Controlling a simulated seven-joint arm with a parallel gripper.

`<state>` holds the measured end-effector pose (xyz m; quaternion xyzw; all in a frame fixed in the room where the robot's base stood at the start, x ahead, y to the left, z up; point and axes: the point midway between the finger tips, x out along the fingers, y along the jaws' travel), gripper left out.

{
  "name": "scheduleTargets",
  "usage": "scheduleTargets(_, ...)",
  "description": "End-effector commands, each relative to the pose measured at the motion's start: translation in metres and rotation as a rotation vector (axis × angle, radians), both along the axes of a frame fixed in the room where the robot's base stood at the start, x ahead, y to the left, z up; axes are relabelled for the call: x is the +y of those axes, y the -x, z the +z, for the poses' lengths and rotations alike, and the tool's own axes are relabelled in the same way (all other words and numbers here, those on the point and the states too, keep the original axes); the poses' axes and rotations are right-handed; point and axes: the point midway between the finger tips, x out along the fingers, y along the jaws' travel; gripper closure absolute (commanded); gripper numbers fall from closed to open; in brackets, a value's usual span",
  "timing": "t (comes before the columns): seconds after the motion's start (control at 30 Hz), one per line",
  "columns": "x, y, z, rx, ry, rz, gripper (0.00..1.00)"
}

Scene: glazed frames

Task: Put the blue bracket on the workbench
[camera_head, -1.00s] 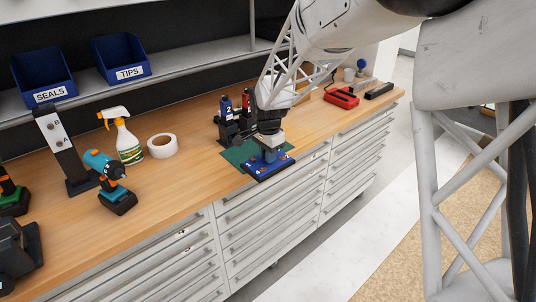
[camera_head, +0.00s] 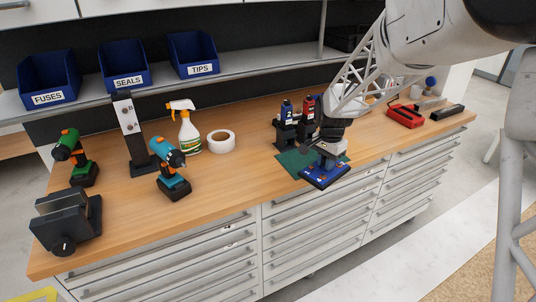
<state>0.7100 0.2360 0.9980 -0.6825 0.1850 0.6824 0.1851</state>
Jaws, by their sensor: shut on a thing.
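The blue bracket (camera_head: 325,177) is a flat blue piece with small orange and light spots on its top. It is at the front edge of the wooden workbench (camera_head: 225,180), over the near part of a green mat (camera_head: 291,161). My gripper (camera_head: 327,158) is above the bracket and shut on it, pointing down. The fingertips are small and partly hidden. I cannot tell whether the bracket touches the mat or is a little above it.
A red tool (camera_head: 404,116) is right. Bench between tape and mat is clear.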

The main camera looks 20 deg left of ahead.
Motion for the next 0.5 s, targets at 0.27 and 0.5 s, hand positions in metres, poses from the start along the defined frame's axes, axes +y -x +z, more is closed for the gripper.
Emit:
scheduleTargets(0.27,-0.008,-0.013,0.002,-0.003,-0.001,0.232,1.0)
scheduleTargets(0.5,-0.014,-0.024,0.002,-0.002,0.0,0.438,1.0)
